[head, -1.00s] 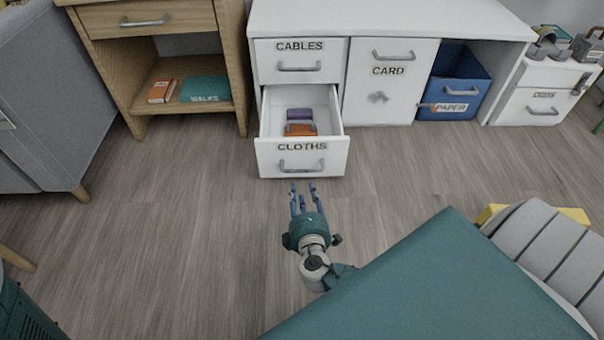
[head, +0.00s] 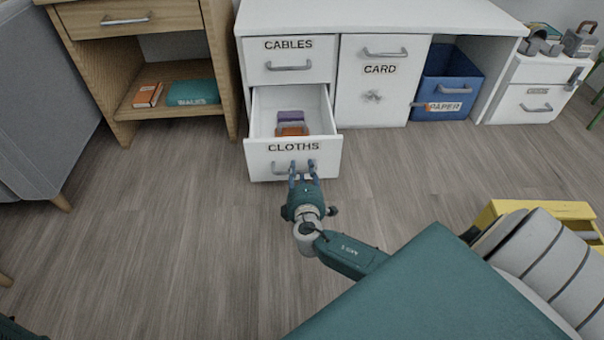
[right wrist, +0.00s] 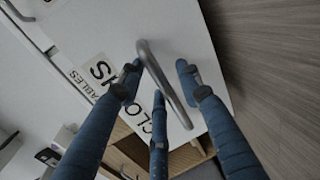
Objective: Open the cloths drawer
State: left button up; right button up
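The white cloths drawer (head: 257,160), labelled CLOTHS, stands pulled out of the white desk, below the closed CABLES drawer. An orange item (head: 292,129) and a purple item (head: 290,117) lie inside it. Its grey bar handle (head: 280,167) is on the front face. My right gripper (head: 303,178) is at that handle. In the right wrist view, the handle (right wrist: 163,80) lies between the blue fingers of my right gripper (right wrist: 158,75), which are spread apart. Contact with the handle cannot be told for sure. My left gripper is not in view.
The CARD door (head: 378,90) is closed, and a blue PAPER bin (head: 447,75) sits to its right. A wooden cabinet (head: 120,120) stands at left beside a grey piece of furniture (head: 35,120). A yellow box (head: 530,207) is at right. The floor before the drawer is clear.

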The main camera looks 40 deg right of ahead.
grip_shut()
jog(key=v, duration=0.2)
jog(key=p+v, duration=0.1)
jog(key=v, duration=0.1)
jog(key=shift+s+f, duration=0.1)
jog(key=shift+f, duration=0.35)
grip_release()
